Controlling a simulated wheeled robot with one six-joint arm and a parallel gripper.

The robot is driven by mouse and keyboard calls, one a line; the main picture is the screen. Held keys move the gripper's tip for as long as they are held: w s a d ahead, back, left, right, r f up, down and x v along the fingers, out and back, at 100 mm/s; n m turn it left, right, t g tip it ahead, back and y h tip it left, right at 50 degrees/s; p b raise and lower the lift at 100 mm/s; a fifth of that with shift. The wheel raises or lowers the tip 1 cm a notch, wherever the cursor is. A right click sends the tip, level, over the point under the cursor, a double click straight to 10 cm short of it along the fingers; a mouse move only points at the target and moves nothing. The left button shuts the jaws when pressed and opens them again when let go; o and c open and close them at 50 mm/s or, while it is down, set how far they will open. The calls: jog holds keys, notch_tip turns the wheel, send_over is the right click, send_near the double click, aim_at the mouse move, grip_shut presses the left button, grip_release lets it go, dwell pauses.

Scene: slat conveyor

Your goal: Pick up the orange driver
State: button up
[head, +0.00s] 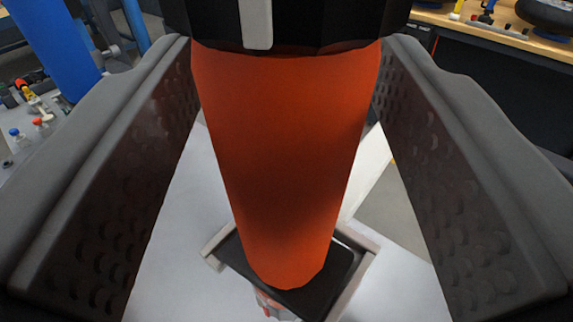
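The orange driver (288,160) is large in the middle of the head view. Its orange body narrows toward the lower end, and a wide black part (330,22) with a pale grey strip tops it. My gripper (286,75) has one dark, dimpled finger on each side of it. The far ends of both fingers meet the sides of the orange body just below the black part, so the gripper appears shut on it. Wide gaps show between the fingers and the body lower down. The driver's top is cut off by the frame.
Behind the driver's lower end is a dark tray-like thing (345,262) with a pale rim, over a light grey floor (190,265). A bench with small bottles and tools (30,120) is at left, beside a blue cylinder (55,40). A wooden-topped bench (480,35) is at upper right.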

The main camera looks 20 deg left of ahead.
grip_shut()
jog(key=shift+r, duration=0.1)
